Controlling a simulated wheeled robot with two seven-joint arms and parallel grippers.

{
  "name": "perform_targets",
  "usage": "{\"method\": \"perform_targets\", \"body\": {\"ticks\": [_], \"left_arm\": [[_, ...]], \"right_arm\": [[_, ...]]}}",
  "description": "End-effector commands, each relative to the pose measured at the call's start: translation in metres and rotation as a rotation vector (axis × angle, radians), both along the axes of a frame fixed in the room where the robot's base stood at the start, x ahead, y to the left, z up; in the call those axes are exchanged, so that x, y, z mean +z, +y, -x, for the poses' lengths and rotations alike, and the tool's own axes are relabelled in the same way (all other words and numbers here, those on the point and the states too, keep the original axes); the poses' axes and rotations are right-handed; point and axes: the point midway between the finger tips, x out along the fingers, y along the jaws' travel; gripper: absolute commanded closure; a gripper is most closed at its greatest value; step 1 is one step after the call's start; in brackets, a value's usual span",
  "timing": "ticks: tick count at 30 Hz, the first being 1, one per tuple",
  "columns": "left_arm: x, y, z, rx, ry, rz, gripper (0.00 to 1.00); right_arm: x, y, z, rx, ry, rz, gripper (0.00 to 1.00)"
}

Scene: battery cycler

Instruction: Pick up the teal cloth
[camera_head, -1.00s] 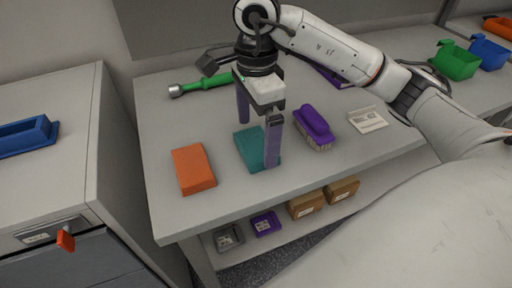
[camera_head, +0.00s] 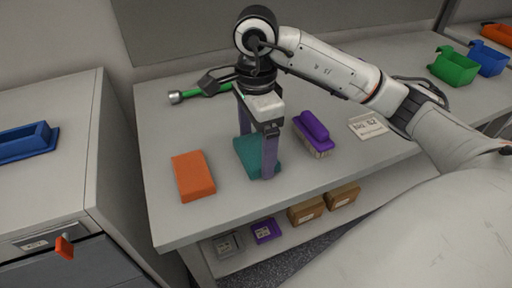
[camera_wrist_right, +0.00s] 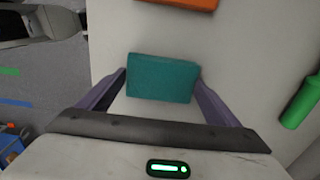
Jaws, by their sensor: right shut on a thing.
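The teal cloth (camera_head: 246,152) is a flat folded block on the grey workbench, and it also shows in the right wrist view (camera_wrist_right: 161,78). My right gripper (camera_head: 257,152) reaches down over it with one purple finger on either side. In the wrist view the fingers (camera_wrist_right: 161,88) are shut on the cloth's two sides. The near finger hides part of the cloth in the head view. Whether the cloth is clear of the bench top I cannot tell. My left gripper is not in view.
An orange block (camera_head: 193,176) lies left of the cloth. A purple brush (camera_head: 314,133) and a white label card (camera_head: 367,126) lie to the right. A green-handled tool (camera_head: 205,91) lies behind. Green (camera_head: 453,66) and blue bins stand far right. A lower shelf holds small boxes.

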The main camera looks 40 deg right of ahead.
Motion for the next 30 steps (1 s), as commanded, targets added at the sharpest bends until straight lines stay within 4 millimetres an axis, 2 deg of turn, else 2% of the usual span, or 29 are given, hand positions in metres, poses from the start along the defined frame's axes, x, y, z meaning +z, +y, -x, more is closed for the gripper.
{"method": "perform_targets", "body": {"ticks": [5,12,16,21,29,30], "left_arm": [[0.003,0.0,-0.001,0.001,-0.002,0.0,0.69],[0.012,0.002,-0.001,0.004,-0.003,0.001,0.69],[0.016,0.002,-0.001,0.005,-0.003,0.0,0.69],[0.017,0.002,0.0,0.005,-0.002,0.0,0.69],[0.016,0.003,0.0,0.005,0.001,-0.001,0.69],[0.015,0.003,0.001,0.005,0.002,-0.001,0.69]], "right_arm": [[0.021,0.0,-0.001,-0.001,-0.005,0.0,0.37],[0.069,-0.001,-0.001,-0.002,-0.007,0.002,0.37],[0.087,-0.001,-0.001,-0.002,-0.004,0.002,0.37],[0.097,0.0,0.0,-0.002,-0.002,0.001,0.37],[0.097,0.0,0.0,-0.001,0.0,0.001,0.37],[0.097,0.0,0.0,-0.001,0.0,0.001,0.18]]}}
